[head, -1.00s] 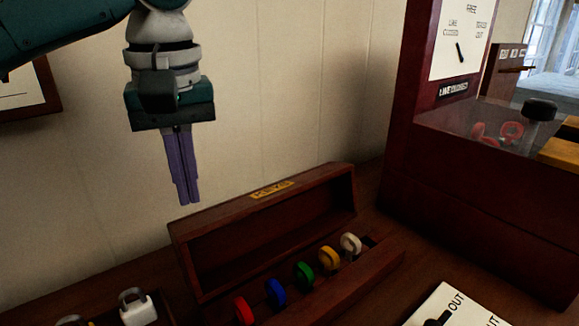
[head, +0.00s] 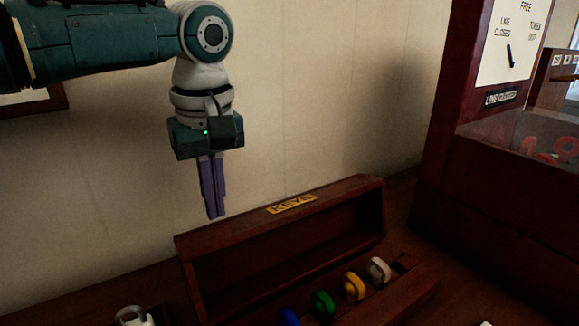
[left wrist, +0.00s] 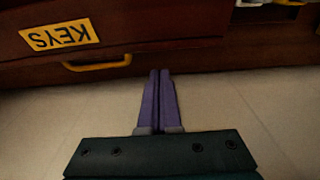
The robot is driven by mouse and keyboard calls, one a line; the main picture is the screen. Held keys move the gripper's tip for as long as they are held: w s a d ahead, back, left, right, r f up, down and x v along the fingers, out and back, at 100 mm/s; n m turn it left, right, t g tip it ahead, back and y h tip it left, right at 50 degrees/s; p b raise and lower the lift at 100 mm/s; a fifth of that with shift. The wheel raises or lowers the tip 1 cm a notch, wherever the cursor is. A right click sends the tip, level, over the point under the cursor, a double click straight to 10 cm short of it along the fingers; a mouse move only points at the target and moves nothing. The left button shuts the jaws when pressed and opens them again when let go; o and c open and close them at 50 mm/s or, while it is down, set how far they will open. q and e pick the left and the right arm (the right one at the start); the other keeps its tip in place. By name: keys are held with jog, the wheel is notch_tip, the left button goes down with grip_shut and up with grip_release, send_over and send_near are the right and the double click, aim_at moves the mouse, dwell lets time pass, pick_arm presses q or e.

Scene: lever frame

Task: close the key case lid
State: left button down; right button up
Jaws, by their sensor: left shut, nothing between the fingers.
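The wooden key case stands open on the desk, its lid (head: 225,262) upright at the back with its hollow side facing me. A yellow KEYS label (head: 291,204) is on the lid's upper edge; it also shows upside down in the left wrist view (left wrist: 60,35). The case base (head: 415,290) holds coloured key tags. My left gripper (head: 215,215) is shut and empty, pointing down by the wall side of the lid, left of the label. In the left wrist view its fingertips (left wrist: 159,72) appear close to the wood; contact cannot be told. My right gripper is not in view.
Blue, green (head: 324,304), yellow (head: 355,287) and white tags (head: 378,270) stand in the case. A dark red wooden instrument (head: 480,190) with a dial stands to the right. A white padlock-like object (head: 133,316) is at lower left. The pale wall (head: 320,90) is close behind.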

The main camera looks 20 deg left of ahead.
pick_arm(q)
jog(key=shift+s+d+r+p, duration=0.15)
jog(key=shift+s+d+r, duration=0.05)
jog(key=shift+s+d, duration=0.25)
jog(key=shift+s+d+r+p, duration=0.15)
jog(key=shift+s+d, duration=0.2)
jog(key=shift+d, duration=0.1)
